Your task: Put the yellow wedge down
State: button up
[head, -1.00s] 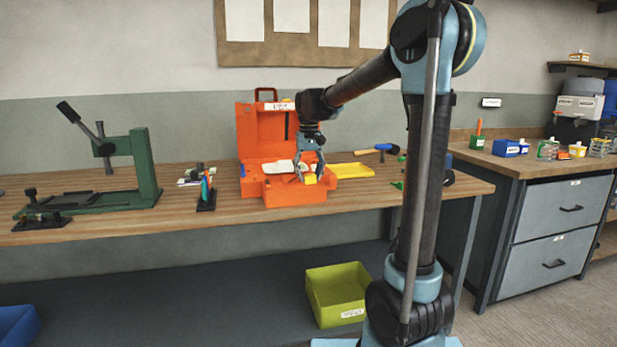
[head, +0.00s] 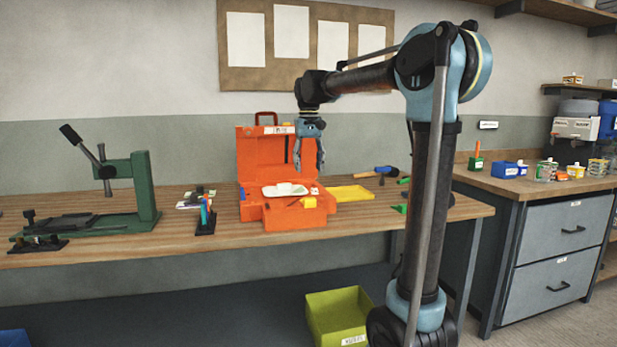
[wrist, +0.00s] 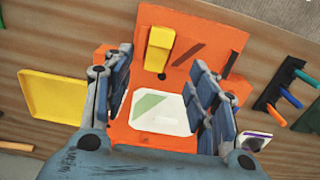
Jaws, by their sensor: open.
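The yellow wedge (head: 309,203) rests on the front part of the orange case (head: 292,220). In the wrist view the yellow wedge (wrist: 160,50) lies on the orange surface, beside a dark slanted slot and apart from the fingers. My gripper (head: 309,168) is open and empty, raised above the case in front of its upright lid. In the wrist view my gripper's fingers (wrist: 163,100) are spread wide, with a white tray (wrist: 160,111) bearing a green patch below and between them.
A yellow tray (head: 349,193) lies right of the case. A green press (head: 130,195) and a small rack of coloured tools (head: 205,218) stand to the left. A blue-handled tool (head: 378,171) lies behind the tray. The front table strip is mostly bare.

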jog(key=s+d+f+m+t, duration=0.1)
jog(key=s+d+f, duration=0.5)
jog(key=s+d, duration=0.2)
jog(key=s+d+f+m, duration=0.1)
jog(key=s+d+f, duration=0.4)
jog(key=s+d, duration=0.3)
jog(key=s+d+f, duration=0.2)
jog(key=s+f, duration=0.6)
jog(key=f, duration=0.1)
jog(key=s+d+f+m+t, duration=0.1)
jog(key=s+d+f, duration=0.2)
jog(key=s+f, duration=0.5)
notch_tip(320, 180, down, 2)
jog(key=shift+d+f, duration=0.1)
jog(key=shift+d, duration=0.1)
jog(key=shift+w, duration=0.1)
jog(key=shift+w+f, duration=0.15)
jog(key=shift+w, duration=0.25)
jog(key=shift+c, duration=0.4)
